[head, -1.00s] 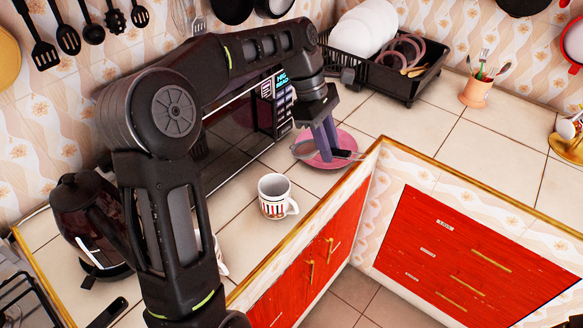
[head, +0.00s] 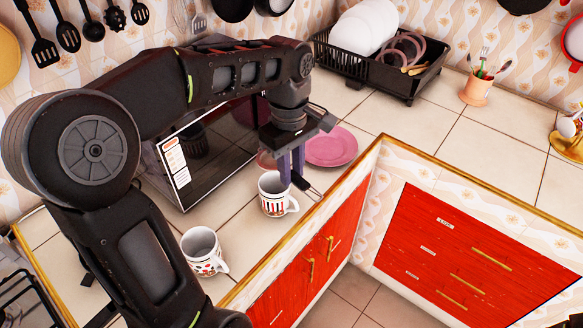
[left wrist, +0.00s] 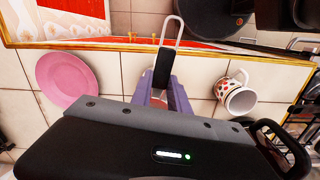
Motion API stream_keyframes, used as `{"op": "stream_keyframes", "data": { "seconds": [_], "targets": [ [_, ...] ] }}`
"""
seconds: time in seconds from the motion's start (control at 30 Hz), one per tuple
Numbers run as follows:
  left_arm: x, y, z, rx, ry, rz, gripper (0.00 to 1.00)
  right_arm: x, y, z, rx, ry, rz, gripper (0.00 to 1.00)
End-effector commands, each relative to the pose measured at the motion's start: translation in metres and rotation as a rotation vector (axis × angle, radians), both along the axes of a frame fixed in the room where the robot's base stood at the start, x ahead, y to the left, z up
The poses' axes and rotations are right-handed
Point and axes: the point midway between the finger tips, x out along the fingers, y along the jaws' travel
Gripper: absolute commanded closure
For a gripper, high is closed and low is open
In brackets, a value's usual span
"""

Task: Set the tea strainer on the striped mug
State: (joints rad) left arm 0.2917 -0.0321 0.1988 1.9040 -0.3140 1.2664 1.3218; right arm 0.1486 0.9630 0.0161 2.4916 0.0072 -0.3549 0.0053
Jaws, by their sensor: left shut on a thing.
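The striped mug (head: 274,195), white with red stripes, stands upright on the tiled counter, just below my left gripper in the head view. My left gripper (head: 294,178) is shut on the tea strainer. The strainer's dark handle also shows in the left wrist view (left wrist: 163,68), with a metal loop at its end, between the purple fingers (left wrist: 163,92). In the head view, the strainer's bowl (head: 266,160) shows faintly behind the fingers, close above the mug's far rim; I cannot tell whether they touch. The right gripper is not in view.
A second mug (head: 204,252) with red spots stands nearer, to the left. A pink plate (head: 331,146) lies empty beyond the gripper. A microwave (head: 205,150) stands behind the mugs, and a black dish rack (head: 395,85) at the back. The counter's front edge is close to the striped mug.

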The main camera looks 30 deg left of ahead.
Motion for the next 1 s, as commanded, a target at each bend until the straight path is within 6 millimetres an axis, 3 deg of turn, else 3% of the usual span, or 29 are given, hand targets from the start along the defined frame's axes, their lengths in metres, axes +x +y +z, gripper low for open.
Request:
{"op": "stream_keyframes", "data": {
  "seconds": [0.6,1.0],
  "targets": [
    [0.000,0.000,-0.058,-0.001,0.000,0.000,1.00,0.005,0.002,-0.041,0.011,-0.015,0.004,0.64],
    [0.000,0.000,-0.067,-0.001,0.000,0.000,1.00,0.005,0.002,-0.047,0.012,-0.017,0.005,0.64]
  ]
}}
